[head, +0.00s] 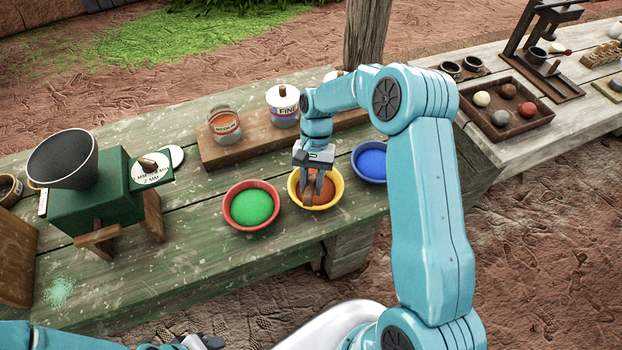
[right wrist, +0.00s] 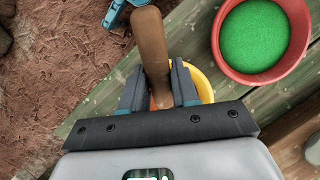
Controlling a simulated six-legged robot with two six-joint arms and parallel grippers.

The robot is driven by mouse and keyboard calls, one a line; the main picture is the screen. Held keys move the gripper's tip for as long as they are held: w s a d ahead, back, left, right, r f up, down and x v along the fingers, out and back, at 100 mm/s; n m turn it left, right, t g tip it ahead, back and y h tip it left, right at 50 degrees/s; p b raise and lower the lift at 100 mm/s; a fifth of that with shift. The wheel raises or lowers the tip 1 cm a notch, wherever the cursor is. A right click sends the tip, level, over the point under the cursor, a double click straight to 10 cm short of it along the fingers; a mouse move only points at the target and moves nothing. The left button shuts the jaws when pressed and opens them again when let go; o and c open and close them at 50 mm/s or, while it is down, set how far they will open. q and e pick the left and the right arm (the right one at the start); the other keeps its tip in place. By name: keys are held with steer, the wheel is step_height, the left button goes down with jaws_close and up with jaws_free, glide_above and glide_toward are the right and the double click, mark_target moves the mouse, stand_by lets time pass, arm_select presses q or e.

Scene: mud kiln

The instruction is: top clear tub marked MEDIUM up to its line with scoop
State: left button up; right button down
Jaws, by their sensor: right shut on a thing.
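The clear tub marked MEDIUM (head: 225,125) stands on a raised wooden board, with orange material inside. My right gripper (head: 312,188) is over the yellow bowl (head: 340,192) of orange-brown powder, in front of and right of that tub. In the right wrist view, my right gripper (right wrist: 160,88) is shut on the scoop's wooden handle (right wrist: 151,45). The scoop's far end is hidden, so I cannot tell what it holds. The yellow bowl (right wrist: 203,85) shows partly behind the jaws. My left gripper (head: 203,342) is at the bottom edge of the head view, mostly cut off.
A red bowl of green powder (head: 252,206) and a blue bowl (head: 370,162) flank the yellow one. A tub marked FINE (head: 283,105) stands beside the MEDIUM tub. A green mill (head: 95,205) is at left. A tray of balls (head: 507,108) sits on the right table.

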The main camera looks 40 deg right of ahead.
mark_target(308, 197)
steer(key=shift+d, duration=0.2)
steer(key=shift+s+t+h+b, duration=0.15)
steer(key=shift+t+h+b, duration=0.15)
steer(key=shift+b, duration=0.3)
steer(key=shift+s+a+r+t+h+b, duration=0.3)
steer(key=shift+a+t+h+b, duration=0.3)
steer(key=shift+b, duration=0.6)
steer(key=shift+s+r+t+h+b, duration=0.15)
steer(key=shift+t+h+b, duration=0.35)
steer(key=shift+b, duration=0.55)
steer(key=shift+s+a+r+b, duration=0.15)
steer(key=shift+a+r+b, duration=0.05)
steer(key=shift+b, duration=0.4)
steer(key=shift+r+t+h+b, duration=0.1)
steer(key=shift+t+h+b, duration=0.25)
steer(key=shift+t+h, duration=0.05)
steer(key=shift+r, duration=0.1)
steer(key=shift+s, duration=0.1)
